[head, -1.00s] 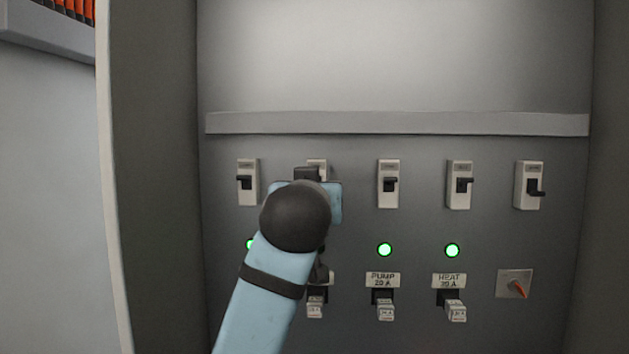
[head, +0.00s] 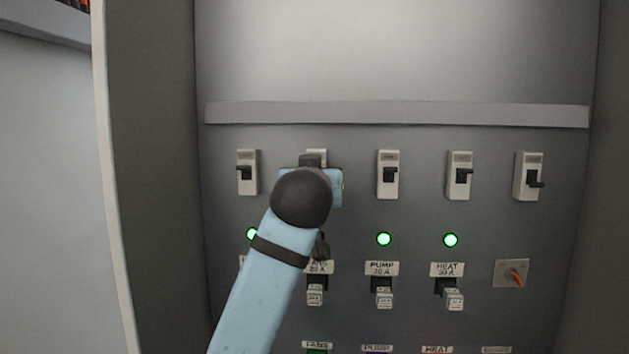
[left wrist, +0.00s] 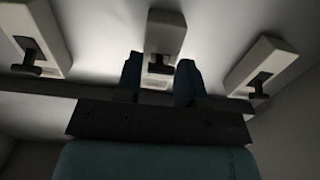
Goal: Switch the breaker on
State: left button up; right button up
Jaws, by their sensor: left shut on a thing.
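A row of pale breakers with black toggles runs across the grey panel. The second breaker from the left (head: 317,156) is mostly hidden behind my left gripper (head: 311,162) in the head view. The breaker body (left wrist: 165,33) extends above the fingers. The toggle's exact position is hard to read between the fingers. My right gripper is in neither view.
Neighbouring breakers stand left (head: 248,172) and right (head: 388,175) of my gripper. A grey ledge (head: 400,114) crosses above. The cabinet's side wall (head: 150,180) is at left.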

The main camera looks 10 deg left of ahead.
pick_arm(q)
jog(key=shift+r+g, duration=0.15)
jog(key=shift+g, duration=0.45)
jog(key=o, duration=0.8)
jog(key=s+b, duration=0.1)
jog(key=s, duration=0.3)
jog(key=s+r+b, duration=0.1)
jog(key=s, duration=0.4)
jog(key=s+b, duration=0.2)
jog(key=s, duration=0.2)
jog(key=shift+s+r, duration=0.4)
